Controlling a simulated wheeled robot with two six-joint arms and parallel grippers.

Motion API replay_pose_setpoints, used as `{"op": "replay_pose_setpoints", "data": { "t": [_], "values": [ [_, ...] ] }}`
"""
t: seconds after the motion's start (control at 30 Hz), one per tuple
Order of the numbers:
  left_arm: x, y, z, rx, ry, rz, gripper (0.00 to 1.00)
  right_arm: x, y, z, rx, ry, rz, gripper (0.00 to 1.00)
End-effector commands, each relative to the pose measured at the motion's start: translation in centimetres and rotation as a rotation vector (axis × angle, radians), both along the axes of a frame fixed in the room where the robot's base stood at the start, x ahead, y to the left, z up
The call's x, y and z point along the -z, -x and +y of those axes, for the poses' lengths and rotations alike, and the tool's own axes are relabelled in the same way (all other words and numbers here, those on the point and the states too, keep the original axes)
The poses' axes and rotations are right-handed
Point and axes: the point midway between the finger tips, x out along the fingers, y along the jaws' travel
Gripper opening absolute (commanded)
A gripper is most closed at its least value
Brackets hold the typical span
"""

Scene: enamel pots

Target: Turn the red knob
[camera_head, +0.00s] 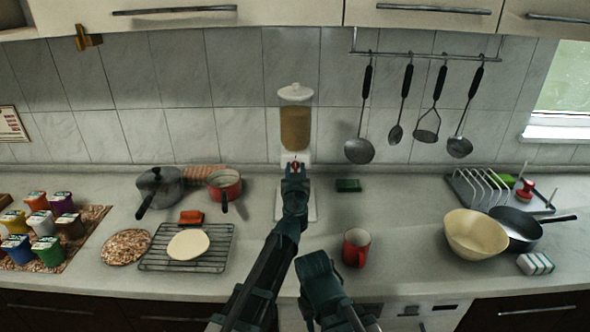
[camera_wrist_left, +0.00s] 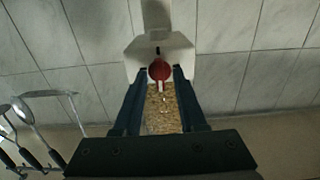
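The red knob (camera_head: 296,167) is on the front of a white dispenser (camera_head: 295,92), whose clear container holds brown grain. My left gripper (camera_head: 296,172) is right at the knob. In the left wrist view its two dark fingers (camera_wrist_left: 160,78) are apart, one on each side of the knob. A narrow gap seems to show between fingers and knob; contact is hard to judge. My right gripper's fingers are not visible; only dark arm links show at the bottom centre.
A red mug (camera_head: 356,248) stands right of my arm. A red pot (camera_head: 224,185) and a grey pot (camera_head: 160,187) stand to the left, beyond a wire rack (camera_head: 155,256). A cream bowl (camera_head: 476,235) and dark pan (camera_head: 520,229) are at the right. Utensils (camera_head: 359,150) hang on the wall.

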Motion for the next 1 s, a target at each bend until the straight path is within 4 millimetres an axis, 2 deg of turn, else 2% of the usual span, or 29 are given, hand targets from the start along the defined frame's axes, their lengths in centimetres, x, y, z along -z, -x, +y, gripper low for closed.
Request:
{"op": "replay_pose_setpoints", "data": {
  "t": [0.03, 0.2, 0.63, 1.0],
  "values": [
    [0.0, 0.0, 0.01, 0.0, 0.0, 0.0, 0.29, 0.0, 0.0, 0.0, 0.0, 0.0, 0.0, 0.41],
    [0.0, 0.0, 0.01, 0.0, 0.0, 0.0, 0.0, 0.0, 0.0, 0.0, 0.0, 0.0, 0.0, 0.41],
    [0.01, 0.02, -0.01, -0.001, -0.062, 0.0, 0.0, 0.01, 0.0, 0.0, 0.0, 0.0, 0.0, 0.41],
    [0.05, 0.03, -0.14, -0.001, -0.362, 0.0, 0.0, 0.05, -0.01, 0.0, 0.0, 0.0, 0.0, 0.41]
  ]
}}
